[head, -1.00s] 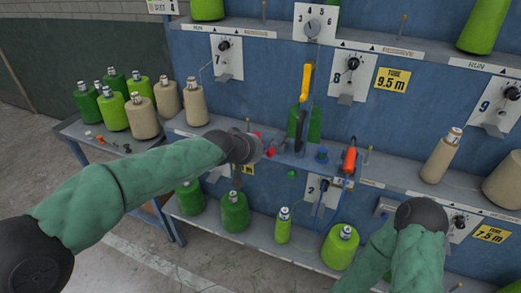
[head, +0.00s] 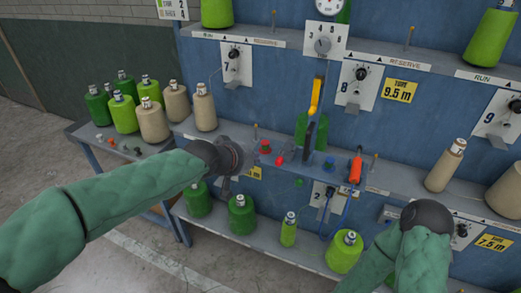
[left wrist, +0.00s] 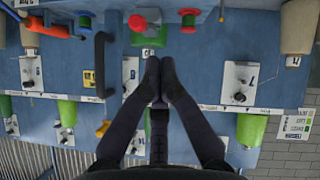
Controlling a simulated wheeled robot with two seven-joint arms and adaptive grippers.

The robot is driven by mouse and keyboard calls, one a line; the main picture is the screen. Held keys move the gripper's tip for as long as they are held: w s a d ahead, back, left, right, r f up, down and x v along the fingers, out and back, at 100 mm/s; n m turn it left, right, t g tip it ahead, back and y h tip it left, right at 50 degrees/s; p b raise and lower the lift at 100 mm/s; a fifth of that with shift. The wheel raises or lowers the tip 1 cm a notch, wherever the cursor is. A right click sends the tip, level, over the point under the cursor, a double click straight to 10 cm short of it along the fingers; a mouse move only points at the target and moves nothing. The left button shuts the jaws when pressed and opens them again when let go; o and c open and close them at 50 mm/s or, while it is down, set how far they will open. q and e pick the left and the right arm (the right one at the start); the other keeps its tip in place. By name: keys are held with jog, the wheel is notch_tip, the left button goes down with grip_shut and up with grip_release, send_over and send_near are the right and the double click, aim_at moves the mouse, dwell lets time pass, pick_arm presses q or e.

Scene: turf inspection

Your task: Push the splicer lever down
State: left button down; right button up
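I cannot tell for sure whether this knob is the splicer lever. In the left wrist view a red knob (left wrist: 137,22) shows against a green body (left wrist: 150,40), just beyond my fingertips. My left gripper (head: 238,158) is just left of the red knob in the head view, apart from it. In the left wrist view its black fingers (left wrist: 159,63) come together at the tips with nothing between them. My right gripper is hidden beyond the right forearm.
Green and beige bobbins (head: 153,122) crowd the left side table. More bobbins line the lower shelf (head: 265,240).

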pick_arm(q)
jog(key=shift+s+a+r, duration=0.2)
jog(key=shift+s+a, duration=0.15)
jog(key=shift+s, duration=0.45)
jog(key=shift+s+a+r, duration=0.15)
jog(key=shift+s+a, duration=0.2)
jog(key=shift+s, duration=0.45)
jog(key=shift+f, duration=0.1)
jog(key=s+f+g, duration=0.2)
jog(key=f, duration=1.2)
jog(key=s+f+g, duration=0.2)
jog(key=f+g, duration=0.1)
jog(key=f, duration=1.2)
jog(key=s+a+f+n+g, duration=0.1)
jog(key=s+f+g, duration=0.3)
jog(key=s+f, duration=1.5)
jog(key=shift+s+f+y, duration=0.3)
jog(key=shift+f, duration=0.45)
